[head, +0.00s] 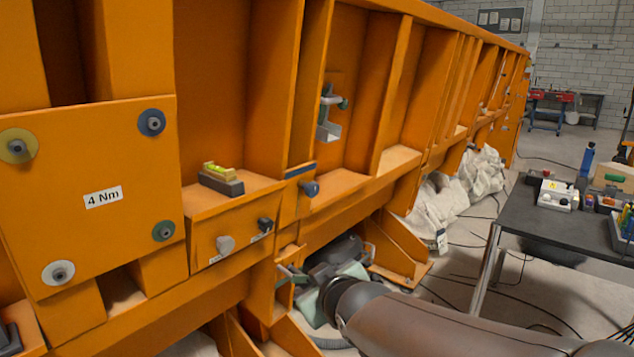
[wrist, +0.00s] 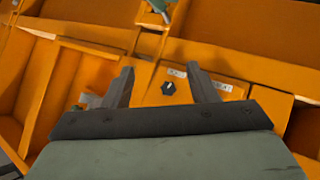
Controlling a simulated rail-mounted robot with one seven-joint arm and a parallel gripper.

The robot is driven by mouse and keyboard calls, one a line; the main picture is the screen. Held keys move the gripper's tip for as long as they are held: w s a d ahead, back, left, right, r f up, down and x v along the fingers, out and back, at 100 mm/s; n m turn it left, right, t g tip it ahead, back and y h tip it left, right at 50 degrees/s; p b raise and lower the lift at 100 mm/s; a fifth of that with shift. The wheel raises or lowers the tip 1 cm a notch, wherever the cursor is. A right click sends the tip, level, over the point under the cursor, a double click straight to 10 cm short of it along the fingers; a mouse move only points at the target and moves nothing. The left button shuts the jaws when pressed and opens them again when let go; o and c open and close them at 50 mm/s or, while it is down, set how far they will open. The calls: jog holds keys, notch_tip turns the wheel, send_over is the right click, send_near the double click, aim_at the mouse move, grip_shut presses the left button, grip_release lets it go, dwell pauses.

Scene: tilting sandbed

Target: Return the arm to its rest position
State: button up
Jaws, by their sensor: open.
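My arm (head: 430,325) reaches in from the lower right of the head view. My gripper (head: 300,278) is low beside the orange sandbed frame (head: 232,250), below a small box front with knobs. In the wrist view my gripper (wrist: 165,78) shows two dark fingers spread apart with nothing held between them. A dark knob (wrist: 168,88) appears in the gap between the fingers, on the orange face behind, with small white labels by it. Whether a finger touches the frame cannot be told.
A spirit level (head: 222,180) sits on the frame's ledge. A bracket with green knobs (head: 328,115) is mounted above. A dark table (head: 520,225) with tools stands at right. White sacks (head: 440,205) and cables lie on the floor between frame and table.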

jog(key=s+d+r+m+g+h+p, duration=0.2)
jog(key=s+d+r+m+g+p, duration=0.1)
jog(key=s+d+p, duration=0.4)
jog(key=s+d+r+m+g+h+p, duration=0.2)
jog(key=s+d+m+g+p, duration=0.3)
jog(key=s+p, duration=0.6)
jog(key=s+d+r+g, duration=0.1)
jog(key=s+d+g, duration=0.1)
jog(key=s+g, duration=0.1)
jog(key=shift+s+d+r+g, duration=0.2)
jog(key=shift+d+r+g, duration=0.05)
jog(key=shift+d+g, duration=0.05)
jog(key=shift+w, duration=0.1)
